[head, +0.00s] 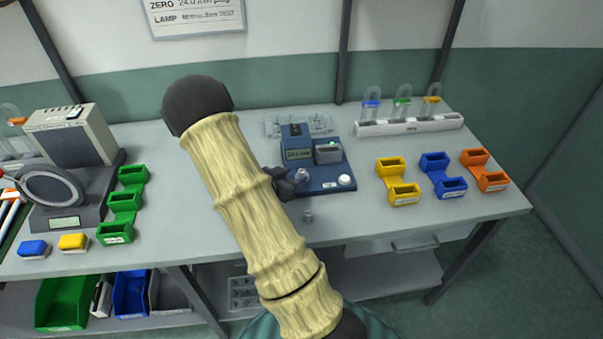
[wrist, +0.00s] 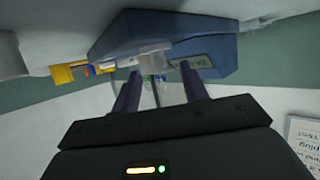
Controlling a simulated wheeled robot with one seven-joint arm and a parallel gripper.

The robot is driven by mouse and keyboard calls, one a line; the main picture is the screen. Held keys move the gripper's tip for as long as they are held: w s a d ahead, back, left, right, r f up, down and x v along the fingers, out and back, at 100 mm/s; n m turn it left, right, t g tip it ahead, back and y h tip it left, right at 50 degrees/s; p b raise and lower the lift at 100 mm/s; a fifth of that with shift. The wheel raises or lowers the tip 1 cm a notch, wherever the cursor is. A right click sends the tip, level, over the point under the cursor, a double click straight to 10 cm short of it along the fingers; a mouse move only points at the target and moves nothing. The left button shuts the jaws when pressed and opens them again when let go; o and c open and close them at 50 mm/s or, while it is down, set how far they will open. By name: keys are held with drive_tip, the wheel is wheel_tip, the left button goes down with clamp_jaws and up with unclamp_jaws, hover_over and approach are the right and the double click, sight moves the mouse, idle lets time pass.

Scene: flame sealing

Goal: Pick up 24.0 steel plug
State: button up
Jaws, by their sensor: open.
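My gripper (head: 285,183) is beside the front left of a blue gauge (head: 331,178) with a display that seems to read 24.0. In the wrist view my gripper (wrist: 160,82) has its two fingers apart. A pale, partly see-through piece (wrist: 183,68) shows near the right finger, against the blue gauge; I cannot tell if it touches. Another small greyish piece (head: 301,175) sits on the gauge base, close to my fingers.
Yellow (head: 404,196), blue (head: 452,188) and orange (head: 491,184) bins stand at the right. Green bins (head: 116,232) and a grey instrument (head: 68,148) stand at the left. A white rack with coloured locks (head: 410,125) is at the back right.

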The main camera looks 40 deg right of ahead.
sight(300, 172)
drive_tip(key=shift+x, duration=1.6)
clamp_jaws()
